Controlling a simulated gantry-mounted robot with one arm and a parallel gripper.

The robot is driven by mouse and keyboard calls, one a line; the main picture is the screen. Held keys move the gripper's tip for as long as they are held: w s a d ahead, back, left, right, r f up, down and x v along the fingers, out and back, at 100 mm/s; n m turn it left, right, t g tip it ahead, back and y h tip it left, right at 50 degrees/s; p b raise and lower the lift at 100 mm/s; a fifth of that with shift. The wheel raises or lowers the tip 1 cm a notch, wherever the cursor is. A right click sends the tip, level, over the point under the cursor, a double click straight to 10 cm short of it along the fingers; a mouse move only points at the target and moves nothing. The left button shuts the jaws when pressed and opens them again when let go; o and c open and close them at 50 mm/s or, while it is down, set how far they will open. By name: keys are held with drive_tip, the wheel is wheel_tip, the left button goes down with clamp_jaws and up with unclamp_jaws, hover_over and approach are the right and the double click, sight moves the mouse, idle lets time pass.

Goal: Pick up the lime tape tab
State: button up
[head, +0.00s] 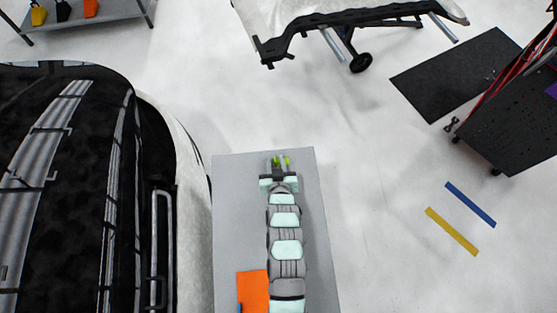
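My gripper (279,164) is at the far end of my arm, over the far edge of a grey flat surface (235,210). Two small lime-green patches show at its fingertips, one at the left (276,160) and one at the right (287,160). They are too small to tell whether they are the lime tape tab or parts of the fingers. I cannot tell whether the fingers are apart or closed on something. My arm hides part of the grey surface.
An orange sheet (252,290) lies left of my arm. A dark-roofed vehicle (60,190) stands at left. Blue (470,204) and yellow (451,231) strips lie on the floor at right, near a black cart (515,125) and dark mat (455,75). Floor between is clear.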

clamp_jaws()
drive_tip(key=shift+r, duration=0.1)
idle(0.5)
